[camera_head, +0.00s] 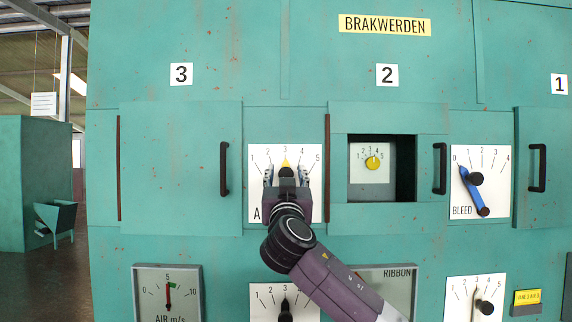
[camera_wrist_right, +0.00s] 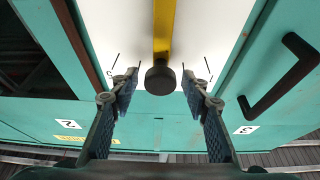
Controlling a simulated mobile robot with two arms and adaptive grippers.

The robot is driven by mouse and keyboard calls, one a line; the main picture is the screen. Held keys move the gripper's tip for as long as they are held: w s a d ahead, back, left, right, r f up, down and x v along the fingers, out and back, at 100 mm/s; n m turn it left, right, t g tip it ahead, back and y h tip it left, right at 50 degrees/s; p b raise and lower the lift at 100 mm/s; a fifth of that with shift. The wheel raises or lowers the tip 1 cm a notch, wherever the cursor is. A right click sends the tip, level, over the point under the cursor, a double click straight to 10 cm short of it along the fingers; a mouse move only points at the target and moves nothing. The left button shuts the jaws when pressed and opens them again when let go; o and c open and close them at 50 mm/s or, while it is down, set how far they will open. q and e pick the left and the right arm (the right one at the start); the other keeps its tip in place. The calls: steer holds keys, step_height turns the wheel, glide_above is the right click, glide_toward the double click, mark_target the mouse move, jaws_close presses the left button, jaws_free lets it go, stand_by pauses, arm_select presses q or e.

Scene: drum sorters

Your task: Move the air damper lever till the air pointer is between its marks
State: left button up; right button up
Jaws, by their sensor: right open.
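The air damper lever is a yellow bar (camera_wrist_right: 163,30) with a black knob (camera_wrist_right: 160,78), on a white dial plate (camera_head: 311,208) partly covered by my gripper. My right gripper (camera_head: 286,174) is open in front of the plate. In the right wrist view its fingers (camera_wrist_right: 159,86) stand either side of the knob, with gaps. The air gauge (camera_head: 147,310) is at the lower left. Its red pointer (camera_head: 167,294) stands almost upright near 5, close to the left end of a small green band (camera_head: 174,285). My left gripper is not in view.
The bleed dial (camera_head: 494,194) with a blue lever (camera_head: 473,191) is at the right. Door handles (camera_head: 224,168) (camera_head: 439,168) stick out either side of the air dial. Below it is another dial with a black knob (camera_head: 285,312). The ribbon gauge is mostly hidden by my arm.

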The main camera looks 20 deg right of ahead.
steer(key=shift+w+d, duration=0.1)
steer(key=shift+w, duration=0.15)
jaws_close()
steer(key=b, duration=0.2)
steer(key=m+b, duration=0.1)
steer(key=b, duration=0.1)
steer(key=shift+s+d+r+h+b, duration=0.1)
steer(key=shift+s+d+h+b, duration=0.15)
steer(key=shift+h+b, duration=0.15)
steer(key=shift+w+d+m+b, duration=0.15)
steer(key=shift+m+b, duration=0.25)
steer(key=shift+b, duration=0.25)
steer(key=shift+d, duration=0.1)
